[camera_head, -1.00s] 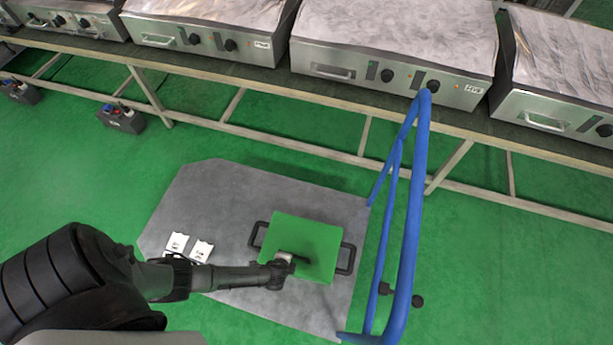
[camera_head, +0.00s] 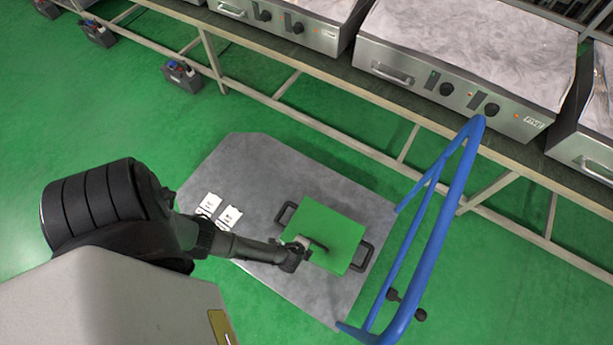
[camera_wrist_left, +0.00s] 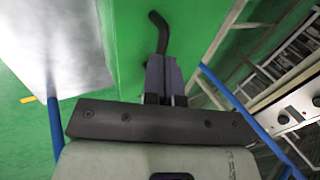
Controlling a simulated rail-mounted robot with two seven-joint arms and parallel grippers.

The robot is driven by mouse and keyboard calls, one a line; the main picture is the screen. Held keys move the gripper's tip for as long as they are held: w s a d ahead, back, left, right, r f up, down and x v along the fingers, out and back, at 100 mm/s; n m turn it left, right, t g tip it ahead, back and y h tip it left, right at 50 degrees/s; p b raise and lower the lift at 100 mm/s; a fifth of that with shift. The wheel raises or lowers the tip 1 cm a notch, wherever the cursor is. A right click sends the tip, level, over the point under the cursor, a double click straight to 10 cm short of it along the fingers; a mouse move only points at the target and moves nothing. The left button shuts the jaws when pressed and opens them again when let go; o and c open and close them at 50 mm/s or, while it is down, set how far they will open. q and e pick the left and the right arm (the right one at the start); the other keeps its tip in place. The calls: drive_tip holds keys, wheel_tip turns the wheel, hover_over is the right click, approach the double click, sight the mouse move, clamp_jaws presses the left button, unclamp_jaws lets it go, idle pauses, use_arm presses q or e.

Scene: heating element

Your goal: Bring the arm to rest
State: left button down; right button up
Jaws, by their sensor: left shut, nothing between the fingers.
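My left arm comes in from the left in the head view. Its gripper (camera_head: 300,243) is over the left part of a green square panel or box lid (camera_head: 338,228) with black side handles. In the left wrist view the gripper's fingers (camera_wrist_left: 164,78) are together, and the green surface (camera_wrist_left: 120,40) lies beyond them with a dark curved handle (camera_wrist_left: 160,30) just past the tips. Nothing shows between the fingers. I cannot tell whether the tips touch the handle. My right gripper is in neither view.
The green box sits on a grey cart platform (camera_head: 262,165) with a blue tube handle (camera_head: 445,220) at its right. Two white labelled pieces (camera_head: 228,217) lie on the platform. A long bench carries metal heating units (camera_head: 465,55). Small dark boxes (camera_head: 182,76) stand on the green floor.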

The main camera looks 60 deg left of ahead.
use_arm(q)
drive_tip(key=s+d+r, duration=0.1)
drive_tip(key=s+d, duration=0.4)
drive_tip(key=s, duration=0.2)
drive_tip(key=shift+s+p, duration=0.3)
drive_tip(key=shift+p, duration=0.05)
drive_tip(key=shift+a, duration=0.1)
